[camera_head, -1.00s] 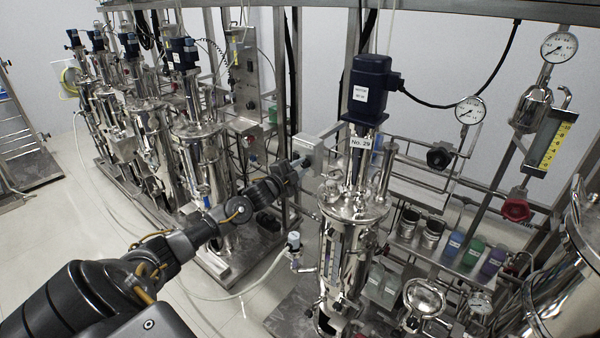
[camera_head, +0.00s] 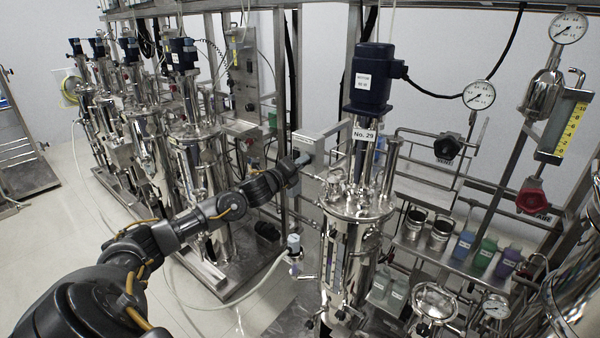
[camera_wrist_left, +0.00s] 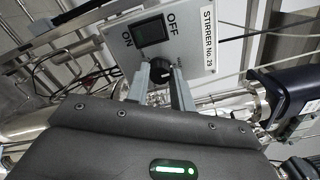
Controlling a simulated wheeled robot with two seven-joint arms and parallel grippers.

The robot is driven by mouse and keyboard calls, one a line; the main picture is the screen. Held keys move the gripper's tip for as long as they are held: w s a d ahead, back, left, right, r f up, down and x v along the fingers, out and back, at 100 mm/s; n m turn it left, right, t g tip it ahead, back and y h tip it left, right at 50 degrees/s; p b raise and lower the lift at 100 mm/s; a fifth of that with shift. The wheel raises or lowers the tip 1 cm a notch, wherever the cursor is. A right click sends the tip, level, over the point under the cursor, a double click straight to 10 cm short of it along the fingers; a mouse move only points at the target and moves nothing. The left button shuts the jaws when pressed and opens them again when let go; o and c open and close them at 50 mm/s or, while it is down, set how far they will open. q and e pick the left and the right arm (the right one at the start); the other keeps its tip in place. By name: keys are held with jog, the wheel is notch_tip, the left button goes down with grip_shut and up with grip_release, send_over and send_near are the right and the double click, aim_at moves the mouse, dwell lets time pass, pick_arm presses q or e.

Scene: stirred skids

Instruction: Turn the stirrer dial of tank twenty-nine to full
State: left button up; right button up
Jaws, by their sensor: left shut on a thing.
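Tank twenty-nine (camera_head: 350,225) is a shiny steel vessel with a blue motor (camera_head: 373,80) and a "No. 29" label on top. Its grey stirrer box (camera_head: 322,142) is mounted on the frame behind and left of it. In the left wrist view the box face (camera_wrist_left: 185,38) reads "STIRRER No. 29", with a dark switch (camera_wrist_left: 150,32) marked ON and OFF. My left gripper (camera_wrist_left: 162,84) is shut on the black stirrer dial (camera_wrist_left: 160,70), one finger on each side. In the head view the left gripper (camera_head: 303,158) is at the box; the dial is hidden there. My right gripper is not in view.
Other steel tanks (camera_head: 195,150) stand in a row at left. A shelf right of tank twenty-nine holds steel cups (camera_head: 414,225) and coloured bottles (camera_head: 482,257). Valves (camera_head: 448,148), gauges (camera_head: 479,95) and pipes fill the right side. A pale hose (camera_head: 235,303) crosses the floor.

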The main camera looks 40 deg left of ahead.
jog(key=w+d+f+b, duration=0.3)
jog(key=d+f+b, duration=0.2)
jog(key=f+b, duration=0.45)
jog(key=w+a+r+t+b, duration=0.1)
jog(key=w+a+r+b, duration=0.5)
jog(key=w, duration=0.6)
pick_arm(q)
jog(key=shift+m+b, duration=2.8)
jog(key=shift+m, duration=9.4)
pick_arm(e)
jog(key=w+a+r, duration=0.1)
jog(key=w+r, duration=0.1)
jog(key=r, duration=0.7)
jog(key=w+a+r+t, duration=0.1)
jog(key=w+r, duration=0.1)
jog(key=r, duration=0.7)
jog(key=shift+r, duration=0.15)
pick_arm(q)
jog(key=o, duration=0.7)
